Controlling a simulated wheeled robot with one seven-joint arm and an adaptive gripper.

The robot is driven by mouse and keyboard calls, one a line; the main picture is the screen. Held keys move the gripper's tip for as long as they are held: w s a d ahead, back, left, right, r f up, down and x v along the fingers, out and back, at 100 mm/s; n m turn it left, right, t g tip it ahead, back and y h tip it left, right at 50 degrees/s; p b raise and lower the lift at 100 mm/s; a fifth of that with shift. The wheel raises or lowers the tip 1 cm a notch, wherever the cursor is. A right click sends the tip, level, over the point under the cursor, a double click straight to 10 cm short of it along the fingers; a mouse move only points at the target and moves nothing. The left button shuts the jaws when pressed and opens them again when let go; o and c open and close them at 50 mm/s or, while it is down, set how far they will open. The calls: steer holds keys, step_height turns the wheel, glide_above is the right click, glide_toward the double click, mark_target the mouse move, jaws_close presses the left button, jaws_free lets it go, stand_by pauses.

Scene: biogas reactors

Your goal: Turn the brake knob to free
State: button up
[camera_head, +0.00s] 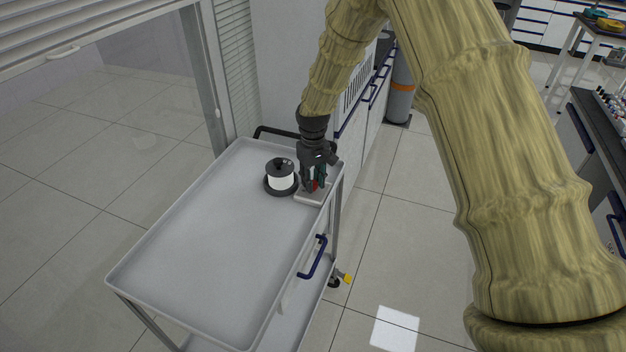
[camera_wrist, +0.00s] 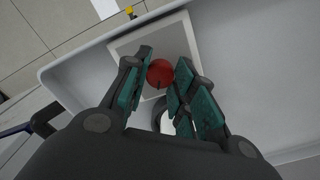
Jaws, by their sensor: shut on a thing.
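The round red knob (camera_wrist: 160,73) sits on a pale square plate (camera_wrist: 122,46) in the wrist view. A thin dark mark shows on the knob's lower edge; I cannot read any labels for its setting. My gripper (camera_wrist: 165,66) has its teal-padded fingers on either side of the knob and is shut on it. In the head view my gripper (camera_head: 315,182) points down at the plate (camera_head: 309,197) near the cart's far right corner. Only a sliver of the red knob (camera_head: 315,185) shows there between the fingers.
The plate rests on a grey cart (camera_head: 200,240) with a raised rim. A black spool with a white middle (camera_head: 281,180) stands close to the left of my gripper. A blue handle (camera_head: 314,258) is on the cart's right side. The near cart top is clear.

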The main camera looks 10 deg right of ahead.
steer(key=o, duration=1.1)
steer(key=shift+c, duration=0.2)
steer(key=shift+r, duration=0.1)
step_height(320, 180, up, 12)
